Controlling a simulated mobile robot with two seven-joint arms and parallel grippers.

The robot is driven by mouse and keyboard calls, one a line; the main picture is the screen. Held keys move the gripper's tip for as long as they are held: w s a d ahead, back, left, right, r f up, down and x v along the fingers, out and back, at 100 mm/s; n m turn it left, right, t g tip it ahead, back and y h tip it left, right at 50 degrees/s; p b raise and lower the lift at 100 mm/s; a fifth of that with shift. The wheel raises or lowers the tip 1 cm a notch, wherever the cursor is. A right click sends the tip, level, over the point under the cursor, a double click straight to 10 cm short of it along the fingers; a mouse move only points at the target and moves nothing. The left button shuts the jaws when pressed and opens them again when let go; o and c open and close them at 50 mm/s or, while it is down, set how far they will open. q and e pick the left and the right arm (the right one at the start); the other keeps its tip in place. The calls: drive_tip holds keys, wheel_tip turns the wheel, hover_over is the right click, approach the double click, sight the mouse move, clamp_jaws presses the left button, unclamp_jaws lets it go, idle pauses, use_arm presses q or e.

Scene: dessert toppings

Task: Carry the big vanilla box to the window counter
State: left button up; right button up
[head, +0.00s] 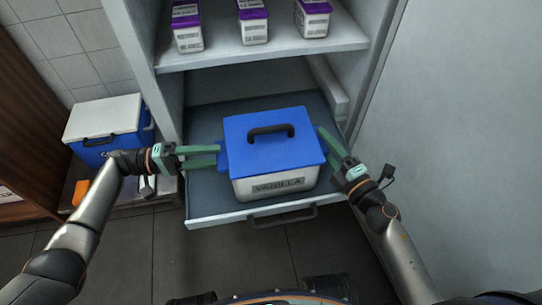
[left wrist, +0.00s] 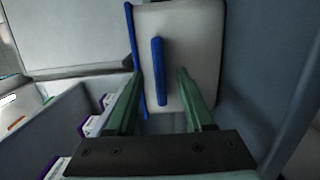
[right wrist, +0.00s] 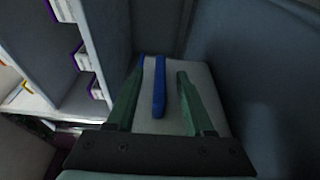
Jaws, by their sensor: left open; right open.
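The big vanilla box (head: 272,140) has a white body labelled VANILLA, a blue lid and a black top handle. It rests upright in a pulled-out drawer (head: 205,206). My left gripper (head: 218,155) is open at the box's left side. In the left wrist view a blue side handle (left wrist: 158,72) lies between its fingers. My right gripper (head: 328,146) is open at the box's right side. In the right wrist view another blue side handle (right wrist: 159,88) lies between its fingers. I cannot tell whether the fingers touch the box.
A shelf (head: 262,52) with several small white tubs with purple lids sits above the drawer. A blue cooler with a white lid (head: 104,118) stands at the left. A grey panel (head: 450,150) rises at the right. Dark floor in front of the drawer is clear.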

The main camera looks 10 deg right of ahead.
use_arm(q)
drive_tip(key=shift+d, duration=0.35)
use_arm(e)
drive_tip(key=shift+w+a, duration=0.15)
drive_tip(key=shift+w, duration=0.2)
use_arm(q)
clamp_jaws()
use_arm(e)
clamp_jaws()
idle(0.7)
use_arm(q)
drive_tip(key=shift+r, duration=0.3)
use_arm(e)
drive_tip(key=shift+r, duration=0.35)
